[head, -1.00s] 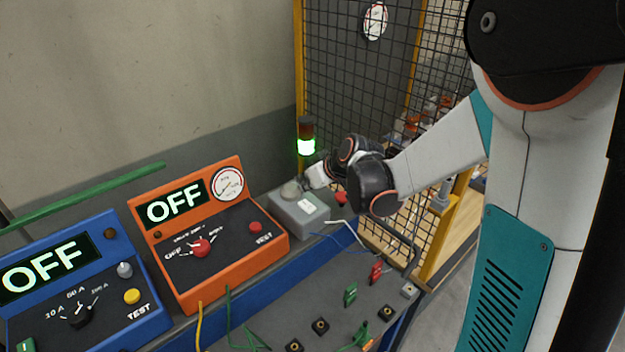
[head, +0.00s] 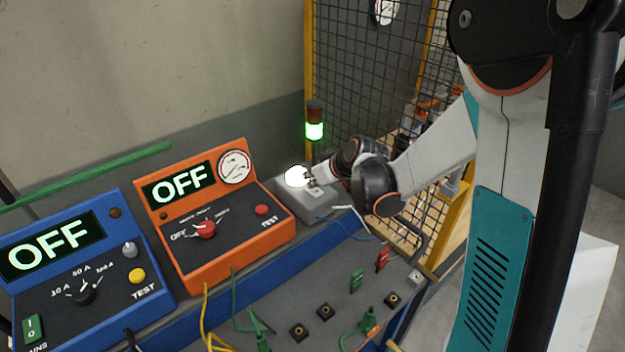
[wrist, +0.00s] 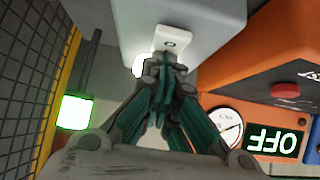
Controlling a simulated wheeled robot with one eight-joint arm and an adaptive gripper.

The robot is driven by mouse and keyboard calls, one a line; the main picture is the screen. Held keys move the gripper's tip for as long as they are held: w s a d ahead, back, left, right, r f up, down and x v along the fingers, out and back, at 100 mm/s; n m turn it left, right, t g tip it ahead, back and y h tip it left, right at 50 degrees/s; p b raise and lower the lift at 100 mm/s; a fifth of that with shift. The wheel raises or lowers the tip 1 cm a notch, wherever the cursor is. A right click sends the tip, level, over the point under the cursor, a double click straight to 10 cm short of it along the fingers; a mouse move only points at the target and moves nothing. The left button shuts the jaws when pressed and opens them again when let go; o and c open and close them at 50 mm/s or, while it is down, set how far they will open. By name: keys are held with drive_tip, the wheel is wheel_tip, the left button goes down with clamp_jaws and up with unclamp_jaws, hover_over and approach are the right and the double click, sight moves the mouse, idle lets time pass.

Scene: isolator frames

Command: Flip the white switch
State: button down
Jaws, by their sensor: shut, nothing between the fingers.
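The white switch (head: 317,193) is on top of a small grey box (head: 297,205) at the back end of the bench. In the wrist view the white switch (wrist: 172,40) sits just beyond my fingertips. A round lamp (head: 297,176) on the same box glows bright white; in the wrist view the lamp (wrist: 142,64) is partly hidden behind my fingers. My gripper (head: 311,180) is shut and empty, right at the switch. In the wrist view the shut fingertips of my gripper (wrist: 166,62) lie at the switch plate's edge; I cannot tell whether they touch it.
An orange tester (head: 215,225) reading OFF stands left of the box, with a blue tester (head: 70,265) reading OFF further left. A green-lit signal tower (head: 315,130) and a mesh fence (head: 380,80) stand behind. Leads and sockets cover the front panel.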

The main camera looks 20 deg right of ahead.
drive_tip(key=shift+s, duration=0.2)
drive_tip(key=shift+s+d, duration=0.35)
drive_tip(key=shift+s, duration=0.25)
drive_tip(key=shift+r, duration=0.15)
